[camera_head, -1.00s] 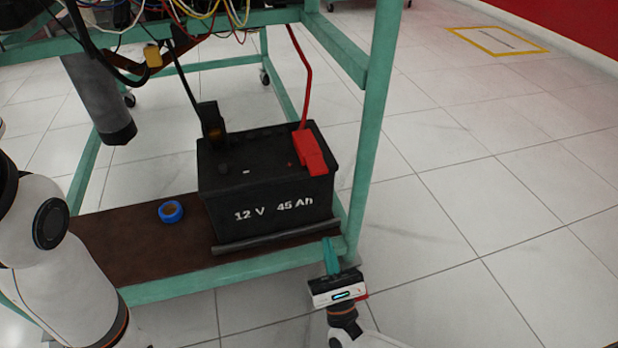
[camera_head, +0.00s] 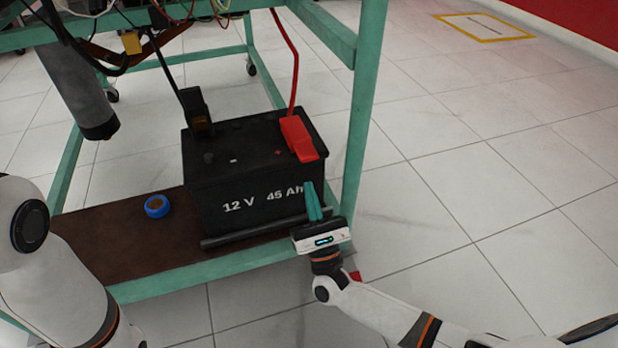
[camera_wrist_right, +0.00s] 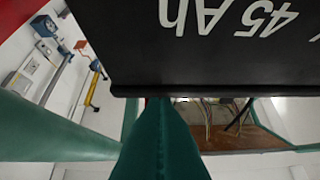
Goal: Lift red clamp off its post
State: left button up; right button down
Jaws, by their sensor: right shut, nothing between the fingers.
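The red clamp (camera_head: 299,140) sits on the right end of the black battery (camera_head: 240,175), with a red cable (camera_head: 291,70) rising from it. My right gripper (camera_head: 314,202) is in front of the battery's lower right side, below the clamp. Its green fingers are shut with nothing between them and point up. In the right wrist view the fingers (camera_wrist_right: 160,140) show below the battery's lettered front (camera_wrist_right: 240,40); the clamp's grip part cannot be made out there. My left gripper is out of view; only its arm shows at the left.
A black clamp (camera_head: 197,108) with a black cable is on the battery's left. A blue tape roll (camera_head: 157,206) lies on the brown shelf (camera_head: 120,245). A green frame post (camera_head: 362,120) stands right of the battery. Clear floor (camera_head: 480,180) lies to the right.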

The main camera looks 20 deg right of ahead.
aim_at(304, 153)
jog(key=r, duration=0.2)
jog(key=w+r+b, duration=0.1)
jog(key=r, duration=0.2)
jog(key=shift+r, duration=0.1)
dwell(0.3)
